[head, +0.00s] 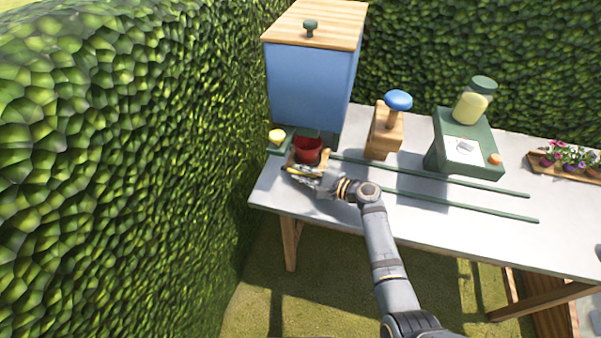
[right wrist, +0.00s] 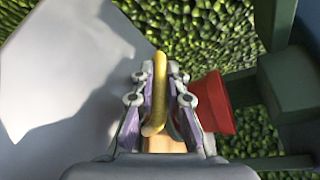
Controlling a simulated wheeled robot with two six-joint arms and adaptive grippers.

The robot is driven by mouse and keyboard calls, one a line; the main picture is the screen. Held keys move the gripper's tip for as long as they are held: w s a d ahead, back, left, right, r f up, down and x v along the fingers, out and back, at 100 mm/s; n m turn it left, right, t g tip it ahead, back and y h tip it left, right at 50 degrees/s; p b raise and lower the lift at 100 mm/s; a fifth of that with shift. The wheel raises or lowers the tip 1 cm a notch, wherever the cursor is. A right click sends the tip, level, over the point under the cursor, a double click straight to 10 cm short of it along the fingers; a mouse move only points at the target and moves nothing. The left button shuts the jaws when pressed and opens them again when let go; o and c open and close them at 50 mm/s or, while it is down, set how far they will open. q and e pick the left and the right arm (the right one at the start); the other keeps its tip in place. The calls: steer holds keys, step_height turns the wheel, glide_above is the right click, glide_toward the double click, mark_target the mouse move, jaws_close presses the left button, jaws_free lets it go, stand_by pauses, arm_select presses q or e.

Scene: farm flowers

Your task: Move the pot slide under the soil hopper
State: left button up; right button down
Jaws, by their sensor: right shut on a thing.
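The blue soil hopper (head: 312,85) with a wooden lid stands at the left end of the table. The red pot (head: 307,149) sits on the wooden pot slide (head: 326,155), at the left end of the rails and just below the hopper's front. My right gripper (head: 303,173) is at the near side of the slide. In the right wrist view, its fingers (right wrist: 160,85) are shut around the slide's yellow handle (right wrist: 155,95). The red pot (right wrist: 215,105) and a bit of the slide's wood (right wrist: 165,145) show beside it. My left gripper is not in view.
Two green rails (head: 450,182) run right along the grey table (head: 375,215). A wooden block with a blue knob (head: 398,100), a green stand (head: 468,147) with a yellow jar (head: 472,104), and a flower tray (head: 575,174) stand to the right.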

steer(key=shift+a, duration=0.1)
stand_by(0.3)
steer(key=c, duration=1.8)
jaws_free()
steer(key=o, duration=0.4)
steer(key=shift+w+a, duration=0.1)
steer(key=shift+a, duration=0.15)
steer(key=shift+o, duration=0.2)
steer(key=shift+d, duration=0.15)
